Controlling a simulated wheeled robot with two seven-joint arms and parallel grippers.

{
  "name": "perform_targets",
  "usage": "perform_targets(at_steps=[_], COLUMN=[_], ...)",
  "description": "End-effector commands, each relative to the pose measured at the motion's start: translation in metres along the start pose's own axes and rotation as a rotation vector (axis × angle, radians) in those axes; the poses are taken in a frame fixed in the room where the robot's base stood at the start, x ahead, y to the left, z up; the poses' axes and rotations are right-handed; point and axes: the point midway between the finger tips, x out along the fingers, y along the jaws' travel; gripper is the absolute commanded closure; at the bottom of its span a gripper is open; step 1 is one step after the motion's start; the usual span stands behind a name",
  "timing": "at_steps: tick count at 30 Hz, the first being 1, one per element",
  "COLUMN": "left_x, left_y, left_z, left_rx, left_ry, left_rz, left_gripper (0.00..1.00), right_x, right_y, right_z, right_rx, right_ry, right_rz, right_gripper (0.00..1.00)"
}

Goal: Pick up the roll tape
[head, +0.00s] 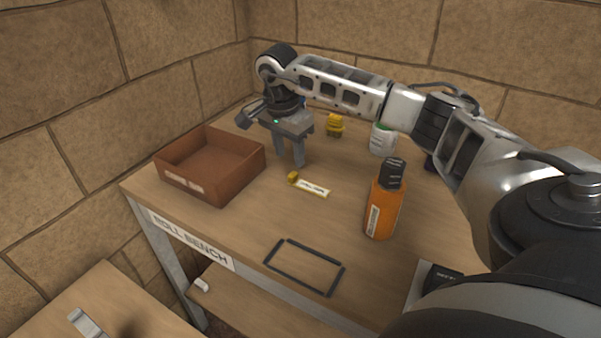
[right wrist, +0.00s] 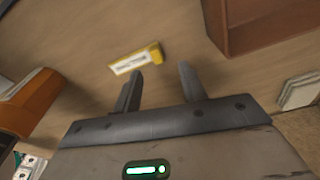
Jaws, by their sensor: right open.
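A small yellow piece (head: 293,177), which looks like the roll tape, lies on the bench at the left end of a pale strip (head: 314,188) with dark lettering too small to read. In the right wrist view the yellow piece (right wrist: 155,52) and the lettered strip (right wrist: 130,63) lie just beyond the fingertips. My right gripper (head: 291,163) is open and empty, fingers pointing down, just behind the yellow piece in the head view. It also shows in the right wrist view (right wrist: 160,74), with bare bench between the fingers. My left gripper is out of view.
A brown open box (head: 190,190) stands left of the gripper. An orange bottle (head: 383,208) with a black cap stands to the right. A yellow object (head: 335,125) and a white jar (head: 381,140) stand behind. A dark rectangular outline (head: 305,267) lies at the front.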

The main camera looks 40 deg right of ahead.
Motion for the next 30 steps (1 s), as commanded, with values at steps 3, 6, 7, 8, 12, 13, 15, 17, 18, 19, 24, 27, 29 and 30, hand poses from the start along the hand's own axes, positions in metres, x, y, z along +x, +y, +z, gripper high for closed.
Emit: perform_targets(at_steps=[3,6,7,8,12,13,15,17,18,19,24,27,29,30], left_x=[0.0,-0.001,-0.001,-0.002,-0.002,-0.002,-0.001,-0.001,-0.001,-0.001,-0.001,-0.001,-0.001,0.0], left_y=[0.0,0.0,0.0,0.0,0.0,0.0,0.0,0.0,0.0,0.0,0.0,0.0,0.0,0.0], left_z=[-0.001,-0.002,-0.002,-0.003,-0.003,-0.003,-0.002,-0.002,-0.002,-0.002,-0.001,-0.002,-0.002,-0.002], left_rx=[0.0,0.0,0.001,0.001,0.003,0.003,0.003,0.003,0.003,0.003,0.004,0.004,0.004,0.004], left_ry=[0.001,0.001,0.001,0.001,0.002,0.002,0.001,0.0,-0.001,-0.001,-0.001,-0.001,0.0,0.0], left_rz=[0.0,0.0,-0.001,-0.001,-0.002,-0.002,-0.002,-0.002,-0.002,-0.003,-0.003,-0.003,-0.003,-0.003], left_gripper=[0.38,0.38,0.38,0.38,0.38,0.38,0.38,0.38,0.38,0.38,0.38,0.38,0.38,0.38], right_x=[0.007,0.018,0.023,0.028,0.048,0.051,0.055,0.056,0.056,0.056,0.056,0.056,0.056,0.056], right_y=[0.001,0.003,0.004,0.004,0.005,0.005,0.005,0.004,0.004,0.004,0.004,0.004,0.004,0.004], right_z=[0.0,-0.003,-0.004,-0.004,-0.006,-0.006,-0.006,-0.006,-0.006,-0.006,-0.006,-0.006,-0.006,-0.006], right_rx=[0.0,0.0,0.001,0.001,-0.001,-0.001,-0.001,-0.001,-0.001,-0.001,-0.001,-0.001,-0.001,-0.001], right_ry=[0.0,0.0,-0.001,-0.001,0.0,0.0,0.0,0.0,0.0,0.0,0.0,0.0,0.0,0.0], right_rz=[0.001,0.004,0.004,0.005,0.002,0.002,0.001,0.0,-0.001,-0.001,0.0,0.0,0.0,0.0], right_gripper=[0.58,0.58,0.58,0.58,0.58,0.58,0.58,0.58,0.58,0.58,0.75,1.0,1.0,1.0])
